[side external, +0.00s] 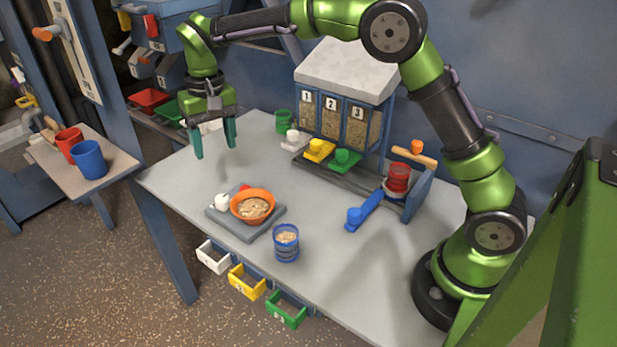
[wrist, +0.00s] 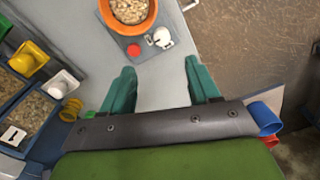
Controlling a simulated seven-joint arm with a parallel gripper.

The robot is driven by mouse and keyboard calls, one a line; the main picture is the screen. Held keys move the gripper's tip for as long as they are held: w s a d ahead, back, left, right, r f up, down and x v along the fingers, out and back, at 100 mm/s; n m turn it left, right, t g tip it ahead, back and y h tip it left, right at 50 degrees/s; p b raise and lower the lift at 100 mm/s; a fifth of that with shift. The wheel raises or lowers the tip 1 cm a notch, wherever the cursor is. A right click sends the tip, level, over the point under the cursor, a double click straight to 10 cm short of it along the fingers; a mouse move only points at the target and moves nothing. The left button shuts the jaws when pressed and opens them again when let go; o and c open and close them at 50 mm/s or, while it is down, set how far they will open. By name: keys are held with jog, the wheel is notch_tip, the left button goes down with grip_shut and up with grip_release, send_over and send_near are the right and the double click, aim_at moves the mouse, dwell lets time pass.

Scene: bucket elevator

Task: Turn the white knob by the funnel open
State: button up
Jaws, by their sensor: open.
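An orange bowl-like funnel (side external: 254,207) full of pale grain sits on a grey plate (side external: 237,229) on the table; it also shows at the top of the wrist view (wrist: 128,10). The white knob (side external: 222,202) is on the same plate, to the left of the funnel. In the wrist view the white knob (wrist: 159,37) lies ahead of my fingers, beside a red button (wrist: 133,50). My gripper (side external: 214,147) is open and empty, pointing down above the table, behind and apart from the knob. Its teal fingers also show in the wrist view (wrist: 159,72).
A blue cup (side external: 286,243) of grain stands right of the plate. The numbered dispenser (side external: 343,115) has white, yellow and green knobs at its front. A blue lever (side external: 363,212) and red cup (side external: 397,178) are to the right. Red and blue cups stand on a side shelf.

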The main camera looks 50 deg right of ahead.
aim_at(221, 197)
jog(key=shift+m, duration=0.7)
jog(key=f, duration=0.5)
jog(key=w+f, duration=0.1)
jog(key=f, duration=0.8)
jog(key=shift+w+a+f, duration=0.1)
jog(key=shift+w+f, duration=0.15)
jog(key=shift+f, duration=0.1)
jog(key=c, duration=1)
jog(key=shift+c, duration=0.2)
